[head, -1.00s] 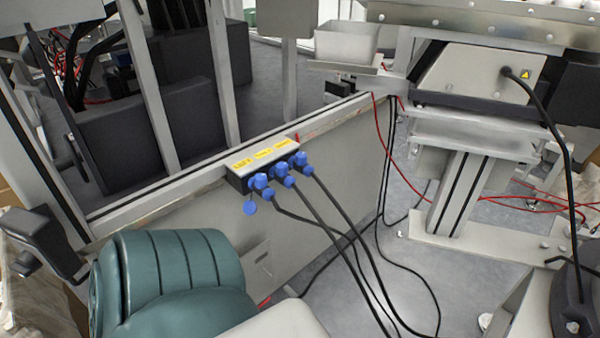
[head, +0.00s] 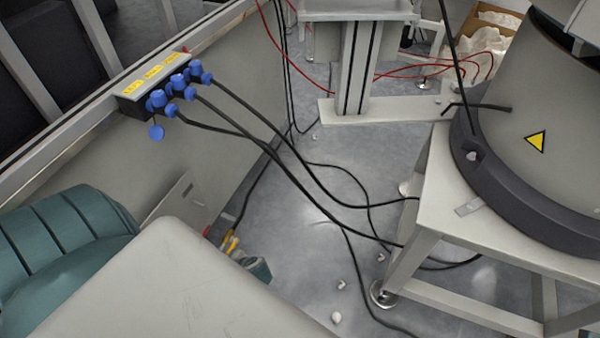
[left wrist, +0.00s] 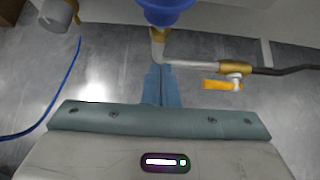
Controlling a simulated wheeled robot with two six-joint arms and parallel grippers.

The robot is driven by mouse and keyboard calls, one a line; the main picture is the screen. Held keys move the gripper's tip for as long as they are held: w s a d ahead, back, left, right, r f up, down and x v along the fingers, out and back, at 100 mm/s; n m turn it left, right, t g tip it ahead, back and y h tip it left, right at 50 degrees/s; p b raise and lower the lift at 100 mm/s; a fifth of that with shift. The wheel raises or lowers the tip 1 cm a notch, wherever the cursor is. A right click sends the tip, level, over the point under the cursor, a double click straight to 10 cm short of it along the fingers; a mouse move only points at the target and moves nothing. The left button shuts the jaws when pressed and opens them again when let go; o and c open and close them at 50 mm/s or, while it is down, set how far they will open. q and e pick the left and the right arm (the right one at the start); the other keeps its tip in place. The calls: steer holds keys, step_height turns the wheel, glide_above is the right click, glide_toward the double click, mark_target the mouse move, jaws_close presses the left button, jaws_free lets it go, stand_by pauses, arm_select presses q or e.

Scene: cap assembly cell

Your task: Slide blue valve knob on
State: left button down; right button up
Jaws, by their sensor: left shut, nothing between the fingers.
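My left gripper (left wrist: 161,84) shows in the left wrist view. Its two blue-grey fingers lie together, shut and empty. A rounded blue part (left wrist: 167,12) sits at the top edge, cut off by the frame, above a pale bent pipe (left wrist: 158,48). I cannot tell whether this blue part is the valve knob. The fingertips point at the pipe's bend; I cannot tell whether they touch it. A brass fitting with an orange lever (left wrist: 222,85) is on the pipe to the right. In the head view I cannot make out a valve knob. My right gripper is not in view.
A box (head: 150,80) with blue plugs and black cables is on the rail. A grey drum (head: 545,110) with a warning sign stands on a frame at right. Cables cross the floor (head: 300,200). A blue hose (left wrist: 70,85) runs at left in the wrist view.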

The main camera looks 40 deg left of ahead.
arm_select(q)
steer(key=p+v, duration=0.3)
steer(key=v, duration=0.5)
steer(key=w+d+r+n+t+h+b, duration=0.25)
steer(key=w+t, duration=0.35)
steer(key=w, duration=0.6)
steer(key=w+d+r+t+h+b, duration=0.1)
steer(key=w+d+r+t, duration=0.1)
steer(key=w+r+t, duration=0.1)
steer(key=w+d+r+n+t+h+b, duration=0.1)
steer(key=w+d+r+t, duration=0.2)
steer(key=w+r, duration=0.3)
steer(key=shift+w+t+h, duration=0.35)
steer(key=shift+w+t, duration=0.35)
steer(key=shift+w, duration=0.45)
steer(key=shift+r, duration=0.1)
